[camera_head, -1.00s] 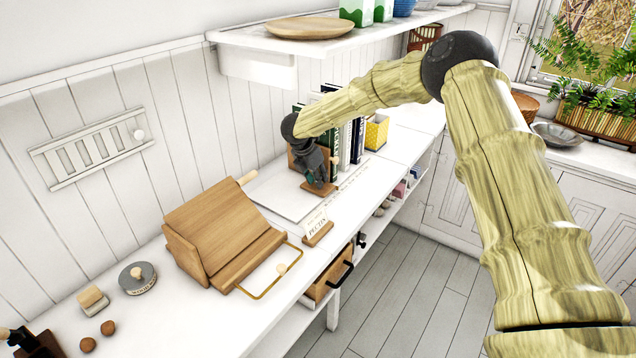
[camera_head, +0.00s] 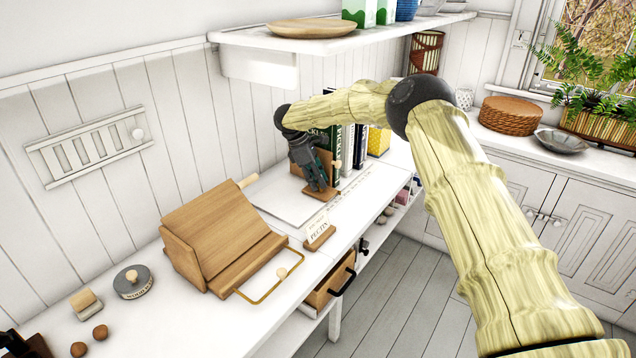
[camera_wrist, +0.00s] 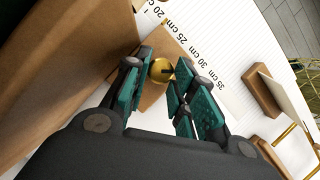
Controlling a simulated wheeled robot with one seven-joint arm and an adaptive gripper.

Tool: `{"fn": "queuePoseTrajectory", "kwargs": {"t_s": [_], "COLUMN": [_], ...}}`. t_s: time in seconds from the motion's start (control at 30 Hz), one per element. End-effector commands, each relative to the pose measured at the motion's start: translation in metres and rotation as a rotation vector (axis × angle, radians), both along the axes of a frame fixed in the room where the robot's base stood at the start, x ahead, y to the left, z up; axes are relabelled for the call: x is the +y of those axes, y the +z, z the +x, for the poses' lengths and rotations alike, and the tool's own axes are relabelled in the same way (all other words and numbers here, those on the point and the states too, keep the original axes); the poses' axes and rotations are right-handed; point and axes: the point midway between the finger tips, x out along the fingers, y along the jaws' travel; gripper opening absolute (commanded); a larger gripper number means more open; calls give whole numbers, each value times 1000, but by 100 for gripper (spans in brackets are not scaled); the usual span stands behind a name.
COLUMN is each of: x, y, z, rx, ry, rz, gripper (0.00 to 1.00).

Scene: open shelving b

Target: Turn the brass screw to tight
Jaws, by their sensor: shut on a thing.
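The brass screw (camera_wrist: 162,71) is a round gold-coloured head with a dark slot, seen in the wrist view between the teal-padded fingertips. My gripper (camera_wrist: 166,68) is shut on it. The screw stands by a wooden piece (camera_wrist: 150,97) at the foot of the bookend. In the head view my gripper (camera_head: 318,183) points down at the wooden bookend (camera_head: 323,160) in front of the books; the screw is too small or hidden there. I cannot tell how tight the screw is.
A paper strip with centimetre marks (camera_wrist: 207,72) lies beside the screw. A small wooden sign (camera_head: 319,234) and a large wooden stand (camera_head: 220,240) are on the white counter nearer me. Books (camera_head: 345,140) stand behind the gripper. A shelf (camera_head: 350,38) hangs above.

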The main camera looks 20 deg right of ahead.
Motion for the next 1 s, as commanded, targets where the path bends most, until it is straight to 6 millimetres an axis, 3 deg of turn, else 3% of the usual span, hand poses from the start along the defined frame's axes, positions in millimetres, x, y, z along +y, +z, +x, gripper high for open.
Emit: {"fn": "queuePoseTrajectory", "kwargs": {"t_s": [0.5,1.0], "x": [-1,-1], "y": [3,3], "z": [5,5], "rx": [-4,-5], "ry": [-336,-401], "rz": [3,3], "gripper": [2,2]}}
